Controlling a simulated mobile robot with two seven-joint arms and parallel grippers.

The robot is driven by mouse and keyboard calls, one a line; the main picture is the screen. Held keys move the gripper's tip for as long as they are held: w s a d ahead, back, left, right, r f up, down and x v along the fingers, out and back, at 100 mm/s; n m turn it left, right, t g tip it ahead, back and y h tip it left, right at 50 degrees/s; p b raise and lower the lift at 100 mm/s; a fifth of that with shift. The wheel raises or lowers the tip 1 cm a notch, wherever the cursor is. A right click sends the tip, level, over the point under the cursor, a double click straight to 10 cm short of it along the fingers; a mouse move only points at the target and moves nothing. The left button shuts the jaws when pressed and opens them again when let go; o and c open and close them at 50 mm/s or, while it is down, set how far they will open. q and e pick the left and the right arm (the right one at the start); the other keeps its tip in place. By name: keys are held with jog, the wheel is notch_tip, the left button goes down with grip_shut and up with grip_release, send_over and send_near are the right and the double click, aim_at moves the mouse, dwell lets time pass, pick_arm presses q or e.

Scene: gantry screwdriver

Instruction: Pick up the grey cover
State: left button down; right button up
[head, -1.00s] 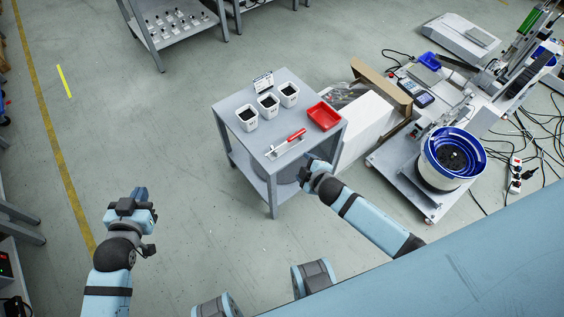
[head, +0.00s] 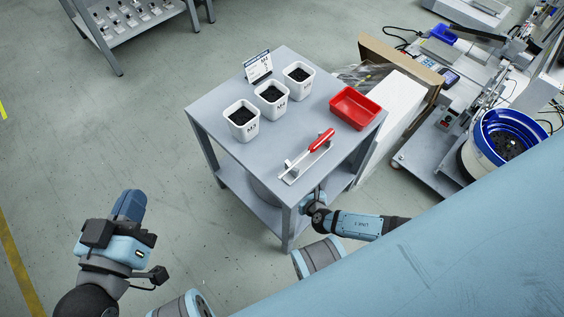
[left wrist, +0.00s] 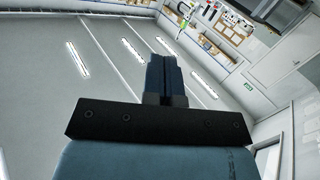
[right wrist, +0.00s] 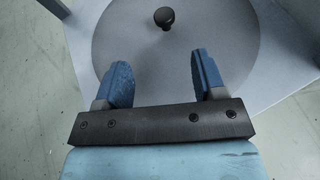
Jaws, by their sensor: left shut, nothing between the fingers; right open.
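The grey cover is a round grey disc with a black knob (right wrist: 164,17). In the right wrist view its disc (right wrist: 160,60) lies flat on the lower shelf of the grey table. In the head view only a sliver of the cover (head: 264,190) shows under the tabletop. My right gripper (right wrist: 161,75) is open and empty, its two blue fingers over the disc and short of the knob. In the head view my right gripper is mostly hidden by the table edge. My left gripper (head: 130,203) is shut and empty, raised off to the left; it also shows in the left wrist view (left wrist: 164,72).
The tabletop (head: 222,92) and its legs stand over and around the shelf. On it are three white cups (head: 271,101) with black parts, a red tray (head: 355,107) and a red-handled screwdriver (head: 318,141) on a holder. A cardboard box (head: 402,65) stands to the right.

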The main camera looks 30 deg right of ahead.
jog(key=b+x, duration=0.3)
jog(key=x, duration=0.5)
jog(key=shift+f+b, duration=0.25)
jog(key=shift+b, duration=0.05)
jog(key=shift+w+f, duration=0.1)
jog(key=shift+w, duration=0.2)
jog(key=shift+w+d+f+b, duration=0.1)
jog(key=shift+w+f+b, duration=0.1)
jog(key=shift+w+b, duration=0.15)
jog(key=b+x, duration=0.2)
jog(key=x, duration=0.1)
jog(key=shift+w+d+f+b, duration=0.15)
jog(key=shift+w+f+b, duration=0.05)
jog(key=shift+f+b, duration=0.2)
jog(key=shift+w, duration=0.35)
pick_arm(q)
jog(key=w+m, duration=0.1)
jog(key=w+a+m+t, duration=0.1)
jog(key=m, duration=0.1)
jog(key=w+a+m+h, duration=0.1)
jog(key=shift+f+m+t, duration=0.2)
jog(key=shift+m+t, duration=0.1)
jog(key=shift+t, duration=0.1)
pick_arm(e)
jog(key=shift+r, duration=0.1)
jog(key=c, duration=0.9)
pick_arm(q)
jog(key=shift+d, duration=0.15)
pick_arm(e)
grip_shut()
